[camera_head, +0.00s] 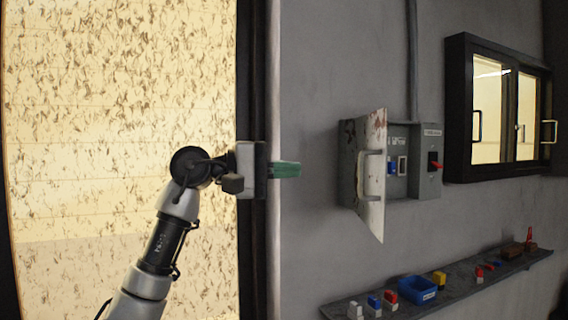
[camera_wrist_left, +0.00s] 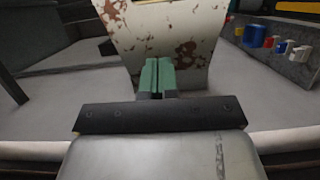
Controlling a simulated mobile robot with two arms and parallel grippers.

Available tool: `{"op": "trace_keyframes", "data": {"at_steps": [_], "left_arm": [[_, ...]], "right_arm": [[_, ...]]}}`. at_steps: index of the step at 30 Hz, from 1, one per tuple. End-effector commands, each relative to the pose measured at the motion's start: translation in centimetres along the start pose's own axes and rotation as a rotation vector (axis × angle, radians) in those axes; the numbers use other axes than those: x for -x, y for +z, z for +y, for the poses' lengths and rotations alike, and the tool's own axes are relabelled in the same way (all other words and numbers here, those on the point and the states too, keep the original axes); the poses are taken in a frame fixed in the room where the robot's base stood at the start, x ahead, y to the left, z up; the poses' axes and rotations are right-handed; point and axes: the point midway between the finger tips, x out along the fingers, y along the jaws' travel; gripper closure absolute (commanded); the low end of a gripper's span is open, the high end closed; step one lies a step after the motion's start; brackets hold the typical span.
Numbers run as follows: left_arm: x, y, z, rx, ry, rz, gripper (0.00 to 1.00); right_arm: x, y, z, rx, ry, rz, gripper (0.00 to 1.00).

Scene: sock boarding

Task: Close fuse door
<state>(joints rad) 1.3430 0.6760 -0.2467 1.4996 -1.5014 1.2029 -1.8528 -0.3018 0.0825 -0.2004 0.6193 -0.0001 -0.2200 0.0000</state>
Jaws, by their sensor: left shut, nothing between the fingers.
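The grey fuse box (camera_head: 396,165) is on the wall right of centre in the head view. Its door (camera_head: 372,180), pale with worn rusty patches and a handle, stands open and swung outward at the left side of the box. Blue and white parts show inside. My left gripper (camera_head: 287,169), with green fingers, is shut and empty, left of the door in the head view. In the left wrist view the green fingertips (camera_wrist_left: 157,76) point at the rust-spotted door (camera_wrist_left: 185,30); whether they touch it I cannot tell. My right gripper is not in view.
A narrow shelf (camera_head: 462,289) below the box holds a blue bin (camera_head: 417,289) and several small coloured parts. A dark-framed cabinet (camera_head: 458,110) with glass doors hangs to the right. A conduit (camera_head: 412,60) runs up from the box. A bright, speckled window panel (camera_head: 120,90) fills the left.

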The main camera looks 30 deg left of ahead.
Motion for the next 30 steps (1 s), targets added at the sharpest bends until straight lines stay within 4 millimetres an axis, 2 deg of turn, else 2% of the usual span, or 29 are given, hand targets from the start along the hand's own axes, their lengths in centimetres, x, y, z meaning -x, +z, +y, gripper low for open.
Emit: {"op": "trace_keyframes", "data": {"at_steps": [1, 6, 8, 12, 18, 30], "left_arm": [[-1.2, 0.1, 0.5, 0.002, 0.001, -0.005, 1.0], [-5.0, 0.1, 0.5, 0.006, 0.001, -0.005, 1.0], [-6.1, 0.1, 0.5, 0.006, 0.001, -0.005, 1.0], [-7.7, 1.6, 0.3, 0.003, 0.002, -0.004, 1.0], [-8.8, 2.7, 0.1, 0.004, 0.002, -0.002, 1.0], [-8.9, 2.8, 0.0, 0.004, 0.002, -0.001, 1.0]], "right_arm": [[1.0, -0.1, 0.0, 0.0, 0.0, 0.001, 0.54], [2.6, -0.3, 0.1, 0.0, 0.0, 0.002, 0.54], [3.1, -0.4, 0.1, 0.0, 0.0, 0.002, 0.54], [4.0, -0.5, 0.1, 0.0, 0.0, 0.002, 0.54], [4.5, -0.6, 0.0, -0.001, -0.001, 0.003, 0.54], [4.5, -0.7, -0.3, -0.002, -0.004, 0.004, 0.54]]}}
